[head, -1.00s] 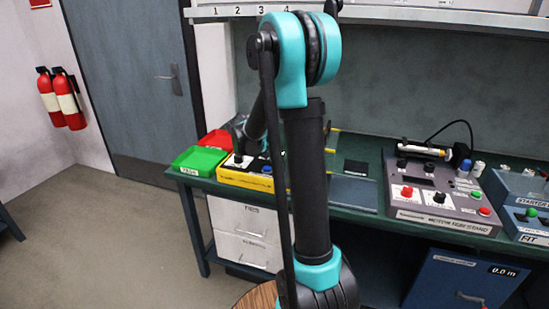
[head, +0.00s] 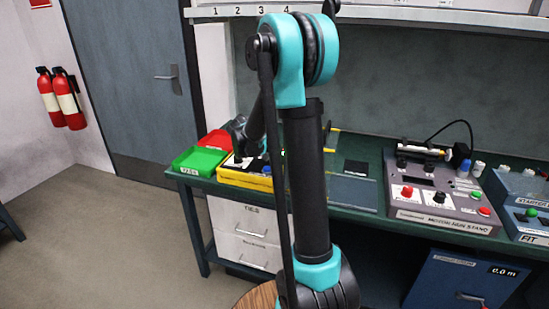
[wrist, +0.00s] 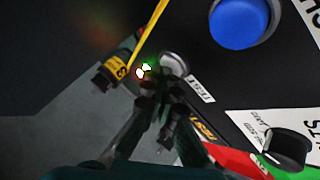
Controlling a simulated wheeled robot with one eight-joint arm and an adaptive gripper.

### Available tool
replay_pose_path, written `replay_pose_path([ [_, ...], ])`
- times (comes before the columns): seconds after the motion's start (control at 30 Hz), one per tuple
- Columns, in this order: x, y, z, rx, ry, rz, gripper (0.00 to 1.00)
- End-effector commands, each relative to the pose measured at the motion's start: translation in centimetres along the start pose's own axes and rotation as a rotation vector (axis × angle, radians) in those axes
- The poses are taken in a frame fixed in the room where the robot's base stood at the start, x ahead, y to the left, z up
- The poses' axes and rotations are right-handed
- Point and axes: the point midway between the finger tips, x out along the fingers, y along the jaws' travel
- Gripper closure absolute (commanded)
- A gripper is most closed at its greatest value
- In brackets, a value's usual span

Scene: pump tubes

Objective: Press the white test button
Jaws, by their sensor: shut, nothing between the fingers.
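The white test button (wrist: 173,61) shows in the wrist view as a pale round cap with a dark surround, beside a small white label that seems to read TEST (wrist: 200,90). My gripper (wrist: 167,78) is shut and empty. Its fingertips overlap the button's lower edge in this view; I cannot tell whether they touch it. In the head view my gripper (head: 238,135) is above the yellow tester box (head: 243,181) at the bench's left end, and the test button cannot be made out there.
A large blue button (wrist: 240,20) and a black knob (wrist: 287,146) are on the same panel. Small lit lamps (wrist: 143,70) are beside the fingers. A green tray (head: 198,160) and a red tray (head: 216,139) stand left of the box. The motor run stand (head: 440,195) is further right.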

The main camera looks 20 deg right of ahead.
Motion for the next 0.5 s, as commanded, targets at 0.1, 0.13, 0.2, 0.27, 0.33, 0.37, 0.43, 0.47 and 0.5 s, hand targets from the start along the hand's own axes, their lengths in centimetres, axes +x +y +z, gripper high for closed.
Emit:
replay_pose_path([
  [0.1,-0.2,0.1,-0.1,0.000,-0.001,0.000,1.00],
  [0.13,-0.3,0.2,-0.2,0.000,-0.001,0.000,1.00],
  [0.2,-0.5,0.4,-0.3,0.000,-0.001,0.000,1.00],
  [0.27,-0.7,0.5,-0.5,0.000,-0.001,0.000,1.00],
  [0.33,-1.0,0.7,-0.7,0.000,0.000,0.000,1.00],
  [0.37,-1.1,0.8,-0.8,0.000,0.000,0.000,1.00],
  [0.43,-1.3,1.0,-0.9,0.000,0.000,0.000,1.00],
  [0.47,-1.4,1.0,-0.9,0.000,0.000,0.000,1.00],
  [0.5,-1.4,1.1,-1.0,0.000,0.000,0.000,1.00],
])
